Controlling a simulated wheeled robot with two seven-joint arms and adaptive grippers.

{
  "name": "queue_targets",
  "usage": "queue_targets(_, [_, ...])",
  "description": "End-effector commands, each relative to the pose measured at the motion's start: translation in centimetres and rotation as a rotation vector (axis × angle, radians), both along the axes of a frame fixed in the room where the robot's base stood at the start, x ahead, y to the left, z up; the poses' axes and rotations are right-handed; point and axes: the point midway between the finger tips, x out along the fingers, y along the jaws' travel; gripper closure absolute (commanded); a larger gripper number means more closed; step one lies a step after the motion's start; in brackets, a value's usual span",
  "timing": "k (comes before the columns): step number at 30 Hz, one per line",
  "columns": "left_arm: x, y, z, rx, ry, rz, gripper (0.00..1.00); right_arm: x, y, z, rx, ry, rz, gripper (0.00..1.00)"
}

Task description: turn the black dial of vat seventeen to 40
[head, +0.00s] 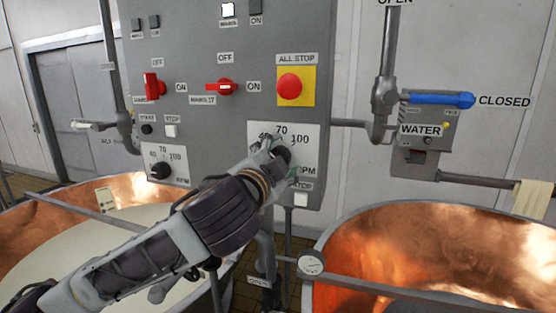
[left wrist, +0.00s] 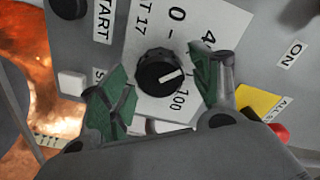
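The black dial (left wrist: 160,72) of vat 17 sits on a white scale plate (left wrist: 150,30) partly marked "T 17" in the left wrist view. Its white pointer line points right, toward the finger, between the visible 4 of a cut-off number and 100. In the head view the plate (head: 256,132) shows 40, 70 and 100; my gripper hides most of the dial. My left gripper (head: 280,155) is at this dial. In the left wrist view its green-padded fingers (left wrist: 160,85) are open, one on each side of the dial, with gaps visible. My right gripper is not in view.
A red all-stop button (head: 289,86) on yellow sits just above. A similar dial (head: 160,171) is at left, with red switches (head: 219,87) above. White stop button (head: 301,200) is below. Copper vats (head: 400,240) stand below; a thermometer (head: 311,262) is on a bar.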

Motion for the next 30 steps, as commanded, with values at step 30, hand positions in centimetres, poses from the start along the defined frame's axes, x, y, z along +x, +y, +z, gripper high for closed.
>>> queue_targets(30, [-6.1,2.0,0.0,-0.001,0.0,-0.001,0.37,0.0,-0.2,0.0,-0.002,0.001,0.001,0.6])
